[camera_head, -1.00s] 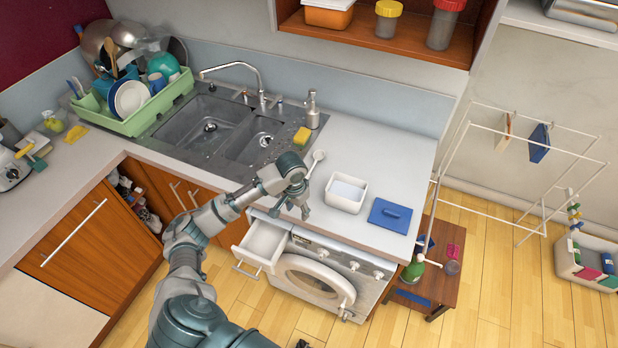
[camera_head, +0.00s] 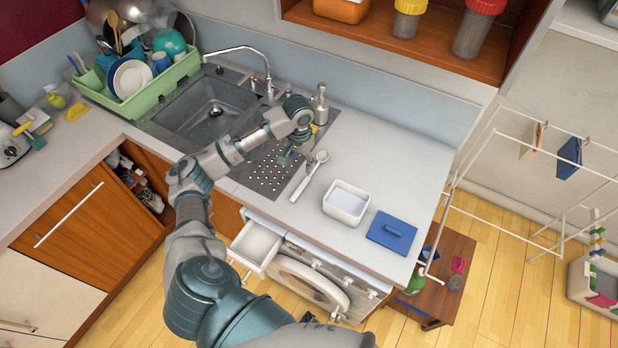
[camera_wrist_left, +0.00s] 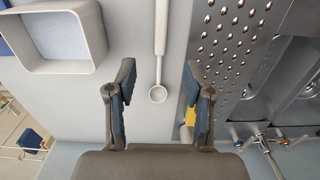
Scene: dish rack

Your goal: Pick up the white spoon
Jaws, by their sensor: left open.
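The white spoon (camera_head: 308,180) lies on the light countertop, beside the perforated steel drainboard. Its round bowl points toward the back wall and its long handle toward the front edge. My left gripper (camera_head: 297,157) is above the counter by the spoon, at the drainboard's edge. In the left wrist view the left gripper (camera_wrist_left: 158,78) is open and empty, with its two fingers spread. The spoon (camera_wrist_left: 161,35) lies between the finger lines, its bowl near the middle of the gap and its handle running up the picture. My right gripper is not seen.
A white open box (camera_head: 346,204) and a blue lid (camera_head: 391,231) sit right of the spoon. The sink (camera_head: 205,108) and green dish rack (camera_head: 140,98) are to the left. A yellow sponge (camera_wrist_left: 187,119) lies near the drainboard. An open drawer (camera_head: 256,246) juts out below the counter.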

